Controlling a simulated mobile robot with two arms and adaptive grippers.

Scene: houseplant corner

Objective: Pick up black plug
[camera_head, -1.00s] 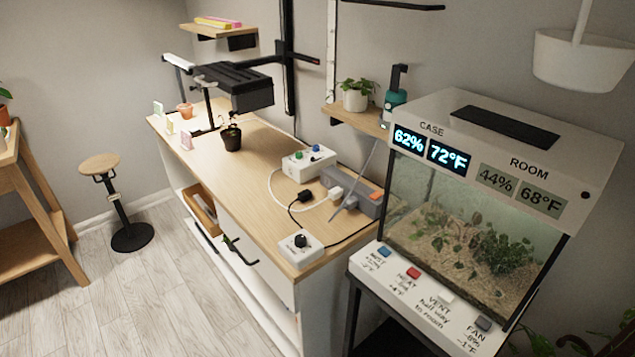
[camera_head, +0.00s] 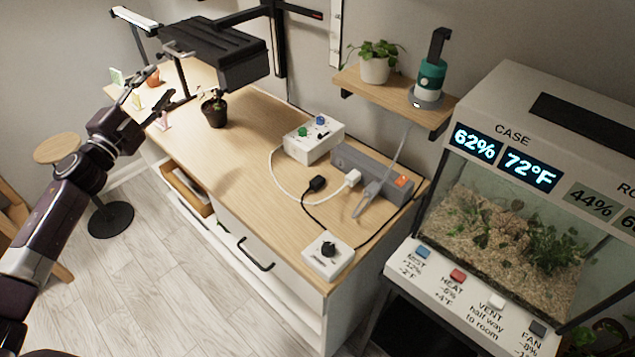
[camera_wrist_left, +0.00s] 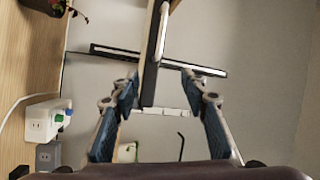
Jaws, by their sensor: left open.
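The black plug (camera_head: 317,184) lies on the wooden desktop, with its thin black cord running toward the white box with a black knob (camera_head: 328,254). It lies beside the grey power strip (camera_head: 348,165), apart from the strip's sockets; a white plug (camera_head: 352,178) is at the strip. My left gripper (camera_head: 149,97) is open and empty over the far left end of the desk, well away from the black plug. Its spread fingers also show in the left wrist view (camera_wrist_left: 160,88). I cannot clearly make out the black plug there. My right gripper is not in view.
A white box with green and blue knobs (camera_head: 313,140) stands behind the plug. A small potted plant (camera_head: 215,113) and a black lamp housing (camera_head: 215,52) are near my left gripper. The glass case (camera_head: 510,215) stands at the right. The desktop's front middle is clear.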

